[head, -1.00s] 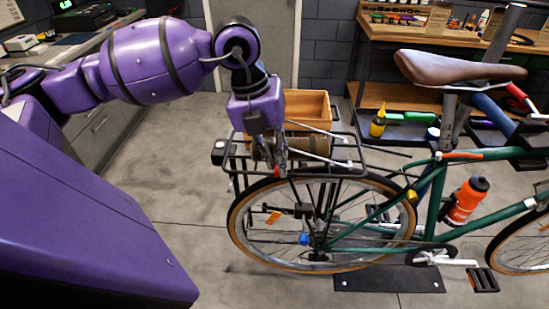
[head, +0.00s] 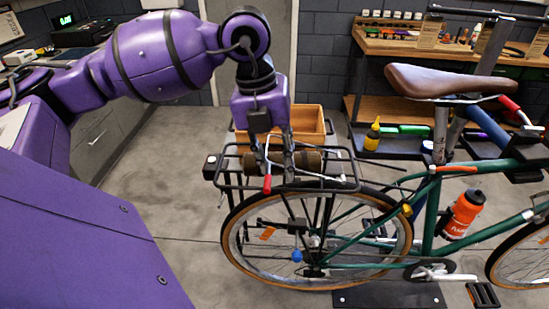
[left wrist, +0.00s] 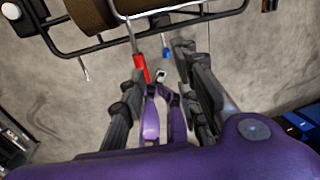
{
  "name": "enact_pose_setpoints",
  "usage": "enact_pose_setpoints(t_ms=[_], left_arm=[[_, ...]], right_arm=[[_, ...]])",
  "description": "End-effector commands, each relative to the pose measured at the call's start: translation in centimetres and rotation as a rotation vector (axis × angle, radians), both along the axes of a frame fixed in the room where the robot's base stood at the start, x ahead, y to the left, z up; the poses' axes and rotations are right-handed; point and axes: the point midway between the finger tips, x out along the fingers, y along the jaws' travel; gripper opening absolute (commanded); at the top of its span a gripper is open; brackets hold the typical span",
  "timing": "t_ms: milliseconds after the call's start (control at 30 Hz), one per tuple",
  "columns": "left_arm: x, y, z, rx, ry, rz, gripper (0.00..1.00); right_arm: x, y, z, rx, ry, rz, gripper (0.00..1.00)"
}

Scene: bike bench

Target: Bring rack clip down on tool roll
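The brown tool roll (head: 309,160) lies on the black rear rack (head: 230,183) of the green bike; its middle is partly hidden by my left gripper. The rack clip is a silver wire frame with a red-tipped lever (head: 267,184). Its wire (left wrist: 170,11) shows beside the roll (left wrist: 92,14) in the left wrist view; I cannot tell whether it presses on the roll. My left gripper (head: 271,173) points down at the rack's near side, its fingers apart. The red tip (left wrist: 141,68) shows near one finger, with a gap to the other. My right gripper is out of view.
A wooden crate (head: 308,120) stands behind the rack. The brown saddle (head: 445,80) and an orange bottle (head: 463,213) are to the right. A workbench (head: 395,46) stands at the back. The floor left of the rear wheel is clear.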

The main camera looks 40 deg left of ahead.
Motion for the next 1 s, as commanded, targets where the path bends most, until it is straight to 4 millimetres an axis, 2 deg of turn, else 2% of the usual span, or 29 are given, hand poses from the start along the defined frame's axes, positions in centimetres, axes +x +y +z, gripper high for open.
enact_pose_setpoints(t_ms=[267,367,700,833,1000], left_arm=[[0.0,0.2,0.7,0.003,0.0,0.001,0.29],[-0.1,0.4,2.2,0.002,-0.003,0.002,0.29],[-0.7,1.4,9.2,0.001,-0.005,0.001,0.29],[-0.9,1.6,10.9,0.001,-0.003,0.001,0.29],[-1.1,1.8,11.8,0.001,0.0,-0.001,0.29]], right_arm=[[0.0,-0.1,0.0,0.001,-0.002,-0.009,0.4],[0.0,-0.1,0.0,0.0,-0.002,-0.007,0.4],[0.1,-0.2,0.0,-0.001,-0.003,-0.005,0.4],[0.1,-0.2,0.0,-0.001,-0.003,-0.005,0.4],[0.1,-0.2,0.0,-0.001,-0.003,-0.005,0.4]])
